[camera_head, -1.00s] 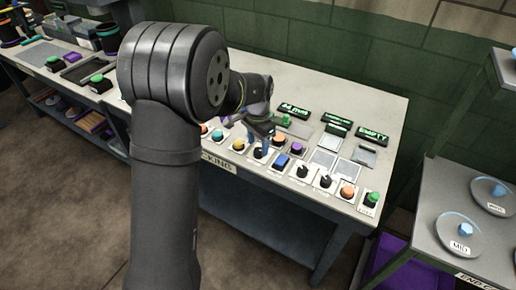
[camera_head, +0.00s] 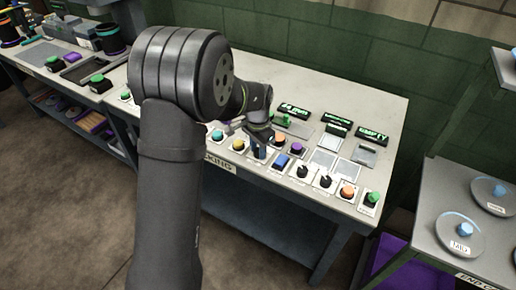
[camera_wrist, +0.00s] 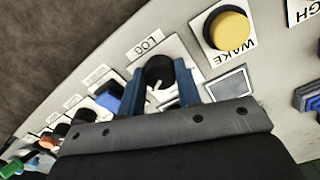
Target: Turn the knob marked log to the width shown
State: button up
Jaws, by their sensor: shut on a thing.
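The knob marked LOG (camera_wrist: 158,70) is black and round with a pale pointer line, on a white plate with its label (camera_wrist: 146,45) beside it in the wrist view. My gripper (camera_wrist: 160,85) has its two blue fingers on either side of this knob and is shut on it. In the head view my gripper (camera_head: 260,150) is over the front row of controls, and the knob is hidden behind it. A green-lit display (camera_head: 294,110) stands at the back of the bench; its text is too small to read surely.
A yellow WAKE button (camera_wrist: 229,30) is close beside the knob. A blue button (camera_head: 282,161), black knobs (camera_head: 302,172), an orange button (camera_head: 347,191) and a green one (camera_head: 372,198) line the bench front.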

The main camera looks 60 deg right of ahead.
jog(key=shift+n, duration=0.3)
jog(key=n, duration=0.5)
jog(key=shift+n, duration=0.3)
jog(key=n, duration=0.5)
jog(key=shift+s, duration=0.15)
jog(key=shift+n, duration=0.4)
jog(key=o, duration=1)
jog(key=shift+r, duration=0.1)
notch_tip(320, 180, up, 17)
jog(key=shift+r, duration=0.2)
